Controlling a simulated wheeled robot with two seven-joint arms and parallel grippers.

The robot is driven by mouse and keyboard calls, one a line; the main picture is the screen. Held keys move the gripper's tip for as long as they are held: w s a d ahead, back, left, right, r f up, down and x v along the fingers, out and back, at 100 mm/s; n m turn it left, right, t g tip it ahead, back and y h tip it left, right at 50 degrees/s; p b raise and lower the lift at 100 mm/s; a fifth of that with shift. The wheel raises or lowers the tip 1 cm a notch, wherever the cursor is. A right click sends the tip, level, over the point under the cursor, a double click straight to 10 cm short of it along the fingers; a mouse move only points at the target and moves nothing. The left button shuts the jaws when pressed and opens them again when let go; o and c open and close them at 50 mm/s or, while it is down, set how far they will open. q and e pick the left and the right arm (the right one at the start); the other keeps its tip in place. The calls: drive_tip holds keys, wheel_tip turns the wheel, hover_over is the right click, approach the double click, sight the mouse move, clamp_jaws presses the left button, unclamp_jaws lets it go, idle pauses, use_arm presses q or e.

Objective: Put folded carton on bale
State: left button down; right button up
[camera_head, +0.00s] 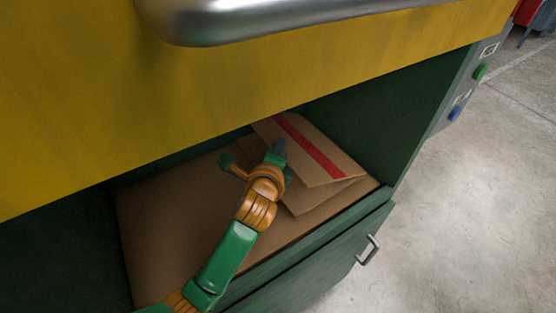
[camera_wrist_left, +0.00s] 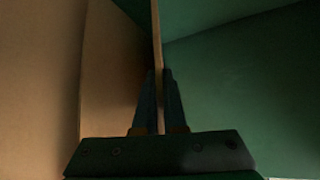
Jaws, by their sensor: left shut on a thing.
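The folded carton (camera_head: 325,160), flat and brown with a red stripe, lies tilted at the right inside the green press. My left gripper (camera_head: 279,148) reaches in from below and is at the carton's left edge. In the left wrist view the gripper's dark fingers (camera_wrist_left: 159,95) are shut on a thin brown sheet, the carton's edge (camera_wrist_left: 156,30). The brown bale surface (camera_head: 165,225) fills the floor of the opening, under and left of the carton. Whether the carton rests fully on it I cannot tell. My right gripper is not in view.
A yellow door (camera_head: 240,90) with a thick metal bar (camera_head: 270,20) hangs above the opening. A green lower door (camera_head: 320,270) with a handle (camera_head: 368,249) is in front. Another brown flap (camera_head: 325,196) shows under the carton. Green walls close in the right side.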

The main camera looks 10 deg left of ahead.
use_arm(q)
wheel_tip(320, 180, down, 3)
drive_tip(key=shift+f, duration=0.1)
drive_tip(key=c, duration=1)
unclamp_jaws()
drive_tip(key=v, duration=1.2)
